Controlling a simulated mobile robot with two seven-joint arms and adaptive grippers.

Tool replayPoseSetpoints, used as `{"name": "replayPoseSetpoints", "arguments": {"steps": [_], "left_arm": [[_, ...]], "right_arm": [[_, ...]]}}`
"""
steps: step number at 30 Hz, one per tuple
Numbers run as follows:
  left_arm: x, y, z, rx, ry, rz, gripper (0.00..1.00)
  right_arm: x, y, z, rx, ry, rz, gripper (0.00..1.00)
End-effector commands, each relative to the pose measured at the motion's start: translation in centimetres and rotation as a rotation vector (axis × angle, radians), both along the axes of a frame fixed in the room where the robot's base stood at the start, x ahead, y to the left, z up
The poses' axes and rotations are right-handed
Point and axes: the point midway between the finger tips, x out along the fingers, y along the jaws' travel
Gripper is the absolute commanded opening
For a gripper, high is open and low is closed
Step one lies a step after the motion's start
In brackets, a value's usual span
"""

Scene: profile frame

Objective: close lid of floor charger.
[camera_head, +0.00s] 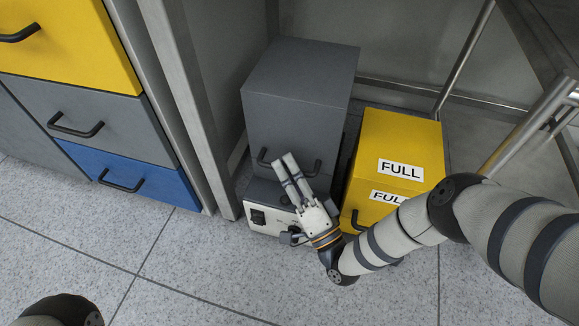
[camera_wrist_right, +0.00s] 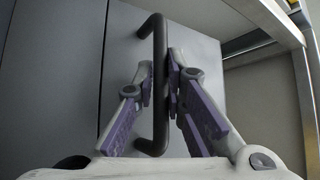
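The floor charger (camera_head: 300,115) is a dark grey block above a low base. The base has a white front panel (camera_head: 262,219) with a black switch. A black bar handle (camera_head: 312,172) crosses the lower part of the grey front face. My right gripper (camera_head: 282,162) is at this handle, its arm reaching in from the right. In the right wrist view the handle (camera_wrist_right: 160,55) runs upright between the two fingertips (camera_wrist_right: 160,88), which are close against it on both sides. The gripper hides part of the handle and base. I cannot tell how far the lid stands open. My left gripper is out of view.
A yellow box (camera_head: 372,145) labelled FULL stands close to the charger's right. A metal post (camera_head: 190,100) and a cabinet with yellow, grey and blue drawers (camera_head: 130,180) stand to the left. Metal tubes (camera_head: 465,55) rise behind. The tiled floor (camera_head: 150,260) in front is clear.

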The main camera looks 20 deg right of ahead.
Motion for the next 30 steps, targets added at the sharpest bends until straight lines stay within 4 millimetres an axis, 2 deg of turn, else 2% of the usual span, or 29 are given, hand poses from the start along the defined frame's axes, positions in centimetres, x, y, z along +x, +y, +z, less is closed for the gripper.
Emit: {"name": "replayPoseSetpoints", "arguments": {"steps": [1, 2, 12, 14, 21, 24, 30], "left_arm": [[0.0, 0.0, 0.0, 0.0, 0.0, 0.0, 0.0], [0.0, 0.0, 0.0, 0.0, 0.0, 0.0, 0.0], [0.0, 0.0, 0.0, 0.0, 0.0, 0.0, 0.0], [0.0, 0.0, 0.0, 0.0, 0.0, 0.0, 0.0], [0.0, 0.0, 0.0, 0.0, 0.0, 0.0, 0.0], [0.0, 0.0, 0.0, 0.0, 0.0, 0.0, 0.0], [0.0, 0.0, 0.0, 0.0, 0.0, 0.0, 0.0]], "right_arm": [[0.1, -0.1, 0.1, 0.0, -0.002, -0.002, 0.26], [0.1, -0.1, 0.1, 0.0, -0.002, -0.002, 0.31], [-0.5, -0.2, -0.2, 0.001, 0.001, 0.0, 0.31], [-1.4, -0.4, -0.7, 0.0, 0.004, 0.001, 0.31], [-7.1, -2.1, -3.2, 0.0, 0.003, 0.0, 0.31], [-8.9, -2.7, -4.0, -0.001, 0.003, 0.0, 0.31], [-10.5, -3.2, -4.6, 0.001, -0.001, 0.0, 0.31]]}}
